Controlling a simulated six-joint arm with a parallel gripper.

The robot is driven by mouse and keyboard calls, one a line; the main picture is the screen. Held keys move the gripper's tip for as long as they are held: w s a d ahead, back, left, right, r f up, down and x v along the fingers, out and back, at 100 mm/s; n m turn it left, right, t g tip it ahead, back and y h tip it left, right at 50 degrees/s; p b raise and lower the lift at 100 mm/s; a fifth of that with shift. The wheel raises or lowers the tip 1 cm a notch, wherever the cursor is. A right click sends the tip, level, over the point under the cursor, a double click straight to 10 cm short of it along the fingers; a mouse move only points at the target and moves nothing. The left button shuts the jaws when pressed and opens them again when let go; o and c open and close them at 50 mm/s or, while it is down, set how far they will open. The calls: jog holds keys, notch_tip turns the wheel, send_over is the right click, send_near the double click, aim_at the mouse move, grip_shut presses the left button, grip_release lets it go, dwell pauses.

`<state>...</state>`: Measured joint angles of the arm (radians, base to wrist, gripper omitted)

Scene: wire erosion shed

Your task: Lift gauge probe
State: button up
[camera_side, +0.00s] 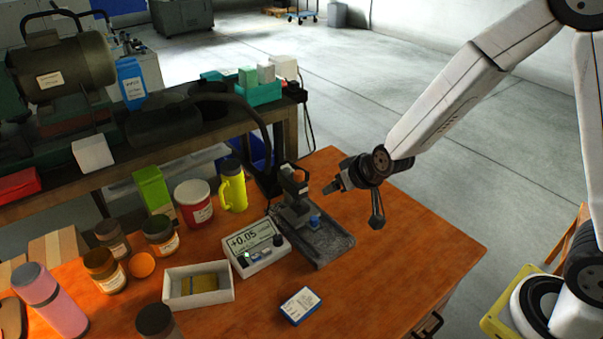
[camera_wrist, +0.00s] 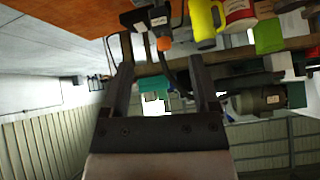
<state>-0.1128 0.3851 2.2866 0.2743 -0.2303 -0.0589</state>
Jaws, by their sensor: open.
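The gauge stand (camera_side: 294,200) is a dark upright on a flat grey base plate (camera_side: 328,243) at the back of the orange table, with a small blue part low at its front. The dark gauge head at its top, which I take for the probe, shows in side view (camera_side: 293,176). In the wrist view, which looks upside down, a dark device with a pale label and orange end (camera_wrist: 160,24) sits at the top, beyond my fingers. My gripper (camera_side: 333,186) is to the right of the stand, apart from it. Its two fingers are spread and empty in the wrist view (camera_wrist: 158,75).
A readout box (camera_side: 257,245) showing +0.05 stands left of the base plate. The table's right part is clear.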

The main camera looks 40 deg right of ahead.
aim_at(298, 171)
jog(key=w+f+m+t+h, duration=0.1)
jog(key=w+f+t, duration=0.1)
jog(key=w, duration=0.1)
jog(key=w+a+f+m+t+h, duration=0.1)
jog(key=w+f+t+h, duration=0.1)
jog(key=w, duration=0.2)
jog(key=w+f+m+t+h, duration=0.1)
jog(key=w+f+t+h, duration=0.1)
jog(key=w, duration=0.2)
jog(key=shift+w+a, duration=0.2)
jog(key=shift+a, duration=0.2)
jog(key=shift+f+m+t+h, duration=0.3)
jog(key=shift+f+t+h, duration=0.35)
jog(key=shift+h, duration=0.35)
jog(key=shift+s+f+t+h, duration=0.25)
jog(key=shift+f+t+h, duration=0.1)
jog(key=shift+h, duration=0.35)
jog(key=shift+x, duration=3.95)
jog(key=shift+c, duration=0.2)
grip_shut()
